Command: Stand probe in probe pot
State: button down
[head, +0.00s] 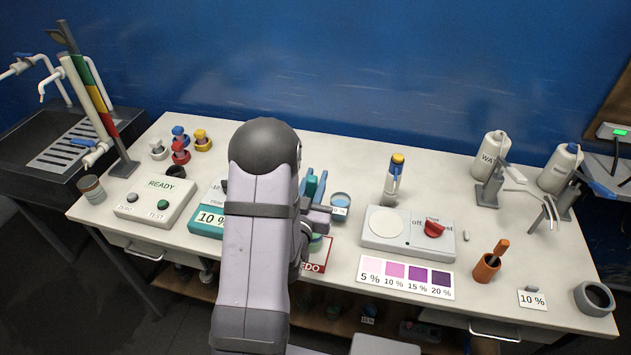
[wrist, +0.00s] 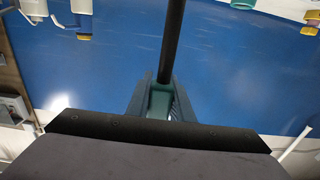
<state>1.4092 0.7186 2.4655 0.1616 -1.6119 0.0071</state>
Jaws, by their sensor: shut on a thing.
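My gripper (wrist: 160,100) is shut on a dark, thin rod (wrist: 173,45), which I take to be the probe. The rod runs from between the jaws to the top edge of the wrist view. In the head view my gripper (head: 315,187) shows only in part beside my arm, above the middle of the bench, and the probe cannot be made out there. Which vessel is the probe pot is unclear: an orange pot (head: 486,270) with an orange-handled tool in it stands at right, and a grey round holder (head: 596,298) stands at the far right corner.
My arm hides the bench centre. A white stirrer unit with a red knob (head: 433,228) and a colour chart (head: 405,277) lie right of it. A marker-like bottle (head: 393,182) stands behind. A READY box (head: 155,203) and coloured knobs (head: 180,152) are at left. Wash bottles (head: 491,154) stand back right.

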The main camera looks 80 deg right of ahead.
jog(key=shift+r+p, duration=0.3)
jog(key=shift+r, duration=0.45)
